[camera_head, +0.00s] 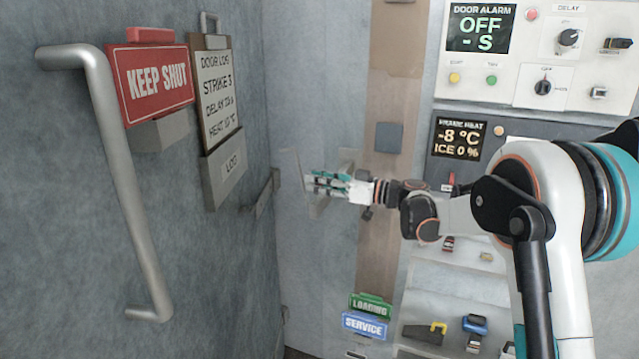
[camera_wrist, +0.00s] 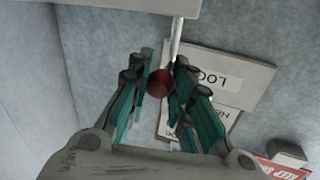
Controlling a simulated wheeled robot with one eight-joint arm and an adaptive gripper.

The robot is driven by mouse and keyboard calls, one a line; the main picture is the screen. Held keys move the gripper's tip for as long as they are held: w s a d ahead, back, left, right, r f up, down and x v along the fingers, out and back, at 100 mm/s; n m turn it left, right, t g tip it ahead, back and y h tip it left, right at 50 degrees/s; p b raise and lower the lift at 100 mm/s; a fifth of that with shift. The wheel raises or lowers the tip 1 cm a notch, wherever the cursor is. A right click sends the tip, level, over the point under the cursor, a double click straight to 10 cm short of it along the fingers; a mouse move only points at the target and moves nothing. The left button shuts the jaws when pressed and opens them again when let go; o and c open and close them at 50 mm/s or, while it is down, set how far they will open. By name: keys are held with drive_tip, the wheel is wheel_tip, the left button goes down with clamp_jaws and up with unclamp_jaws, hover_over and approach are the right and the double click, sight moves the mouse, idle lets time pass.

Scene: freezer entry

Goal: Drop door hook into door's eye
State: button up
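My gripper (camera_head: 318,184) is in front of the wall beside the door (camera_head: 225,265), just right of the door's edge. In the wrist view its teal fingers (camera_wrist: 163,66) lie close on both sides of a dark red knob (camera_wrist: 160,83), which fills the gap between them. A thin pale metal rod (camera_wrist: 177,38) runs up from near the knob to a pale plate; rod and knob look like the door hook. In the head view the knob is hidden by the fingers. A dark metal bracket (camera_head: 266,194) sits on the door near its edge; I cannot make out an eye in it.
The door carries a long handle (camera_head: 118,165), a red KEEP SHUT sign (camera_head: 152,80) and a log board (camera_head: 222,178). Control panels (camera_head: 535,55) stand on the right behind my arm. A pale plate (camera_wrist: 145,6) is close above the fingertips in the wrist view.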

drive_tip(key=shift+r, duration=0.1)
clamp_jaws()
drive_tip(key=shift+a+r+n+g+h+p, duration=0.35)
drive_tip(key=shift+a+h+p, duration=0.4)
drive_tip(key=shift+h+p, duration=0.35)
drive_tip(key=shift+a+r+h+p, duration=0.2)
drive_tip(key=shift+a+h+p, duration=0.5)
drive_tip(key=shift+p, duration=0.25)
drive_tip(key=a+f+n+g+h+p, duration=0.1)
drive_tip(key=a+f+n+h+p, duration=0.1)
drive_tip(key=a+f+h+p, duration=0.2)
drive_tip(key=shift+w+a+f+h+p, duration=0.15)
drive_tip(key=shift+a+h+p, duration=0.15)
drive_tip(key=shift+a+h, duration=1.75)
drive_tip(key=shift+d+f+g+h, duration=0.1)
drive_tip(key=shift+d+g+h, duration=0.25)
